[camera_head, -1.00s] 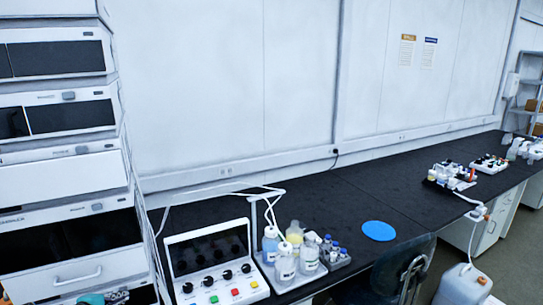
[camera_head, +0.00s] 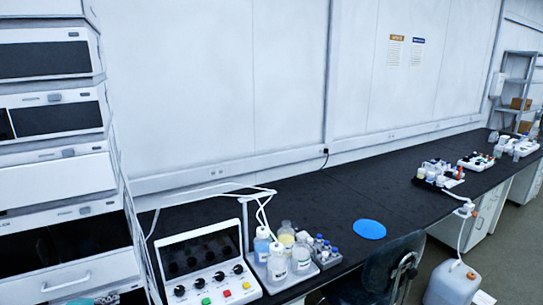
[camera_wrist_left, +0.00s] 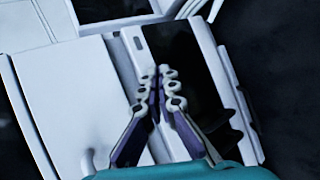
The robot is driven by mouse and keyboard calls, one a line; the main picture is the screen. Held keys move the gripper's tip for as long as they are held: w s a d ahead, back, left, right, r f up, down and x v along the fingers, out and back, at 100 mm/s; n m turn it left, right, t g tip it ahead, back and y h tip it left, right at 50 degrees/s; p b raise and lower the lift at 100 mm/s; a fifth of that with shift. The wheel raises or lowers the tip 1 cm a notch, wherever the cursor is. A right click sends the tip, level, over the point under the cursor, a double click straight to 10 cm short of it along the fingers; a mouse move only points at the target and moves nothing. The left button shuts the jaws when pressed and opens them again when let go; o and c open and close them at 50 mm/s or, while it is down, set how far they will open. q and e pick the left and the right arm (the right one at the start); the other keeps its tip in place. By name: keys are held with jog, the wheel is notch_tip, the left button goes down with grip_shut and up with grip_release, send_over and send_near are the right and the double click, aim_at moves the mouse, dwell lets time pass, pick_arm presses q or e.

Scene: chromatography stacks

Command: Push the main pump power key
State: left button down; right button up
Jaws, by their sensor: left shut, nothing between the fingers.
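A tall stack of white instrument modules (camera_head: 55,172) with dark windows stands at the left of the head view. Small grey oval keys show on its fronts, one on an upper module (camera_head: 54,97) and one lower (camera_head: 85,210). I cannot read which belongs to the main pump. In the left wrist view my left gripper (camera_wrist_left: 160,73) is shut and empty, its fingertips together in front of a white module with a dark window (camera_wrist_left: 185,60). A small pale key-like mark (camera_wrist_left: 138,43) lies just beyond the tips. Contact cannot be told. My right gripper is not in view.
A white control box (camera_head: 165,248) with knobs and coloured buttons stands beside the stack on the black bench (camera_head: 320,205). Bottles (camera_head: 277,262) stand in a tray to its right. A blue disc (camera_head: 369,229) lies further right. A dark chair (camera_head: 385,270) stands in front.

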pick_arm(q)
jog(key=shift+w, duration=0.1)
dwell(0.4)
jog(key=shift+w+a, duration=0.2)
jog(key=shift+w, duration=0.1)
jog(key=shift+w+a, duration=0.15)
jog(key=shift+w, duration=0.1)
dwell(0.4)
jog(key=shift+s+d, duration=0.35)
jog(key=shift+s, duration=0.3)
jog(key=s+d, duration=0.3)
jog(key=s, duration=0.2)
jog(key=shift+s+b, duration=0.15)
jog(key=shift+b, duration=0.3)
